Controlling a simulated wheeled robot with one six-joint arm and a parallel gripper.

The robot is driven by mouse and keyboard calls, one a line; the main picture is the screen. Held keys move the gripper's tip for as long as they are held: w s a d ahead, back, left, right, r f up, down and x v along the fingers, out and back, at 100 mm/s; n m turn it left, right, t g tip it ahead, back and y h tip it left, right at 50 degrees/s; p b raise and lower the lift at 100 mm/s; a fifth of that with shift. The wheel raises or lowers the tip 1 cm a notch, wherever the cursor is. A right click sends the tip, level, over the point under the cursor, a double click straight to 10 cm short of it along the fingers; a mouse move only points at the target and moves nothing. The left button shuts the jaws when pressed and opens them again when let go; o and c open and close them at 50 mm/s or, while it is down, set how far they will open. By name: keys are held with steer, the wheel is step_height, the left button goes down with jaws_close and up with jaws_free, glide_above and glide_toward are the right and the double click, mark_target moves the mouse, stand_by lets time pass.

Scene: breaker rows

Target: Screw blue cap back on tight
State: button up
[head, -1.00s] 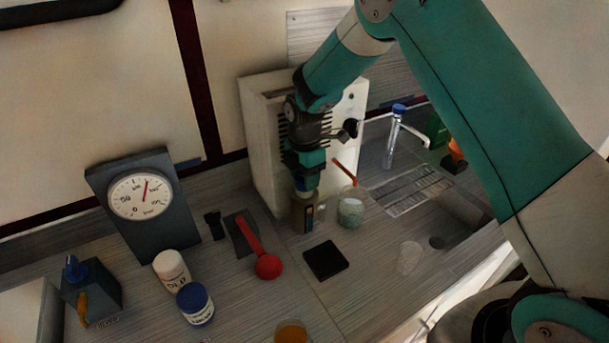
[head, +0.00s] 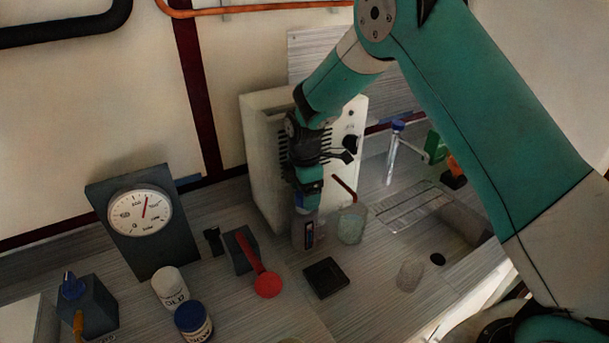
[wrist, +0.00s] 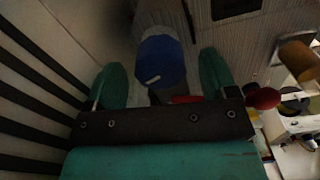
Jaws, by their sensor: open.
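A clear bottle (head: 304,233) with a dark label stands upright on the bench in front of the white cabinet. Its blue cap (wrist: 163,62) shows in the wrist view, a round blue top with a short white mark. My gripper (head: 308,197) points down over the bottle in the head view and hides most of the cap there. In the wrist view, my two green fingers are open, one on each side of the cap, with gaps showing. I cannot tell how tightly the cap sits.
The white cabinet (head: 264,140) rises close behind my gripper. A glass beaker (head: 352,226) with a red stick stands just right of the bottle.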

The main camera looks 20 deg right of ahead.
step_height(320, 180, up, 17)
steer(key=b, duration=0.4)
steer(key=s+a+m+y, duration=0.2)
steer(key=s+m, duration=0.3)
steer(key=s, duration=1.1)
steer(key=s+a+m+y, duration=0.2)
steer(key=s+m, duration=0.4)
steer(key=s, duration=1)
steer(key=shift+a+m, duration=0.3)
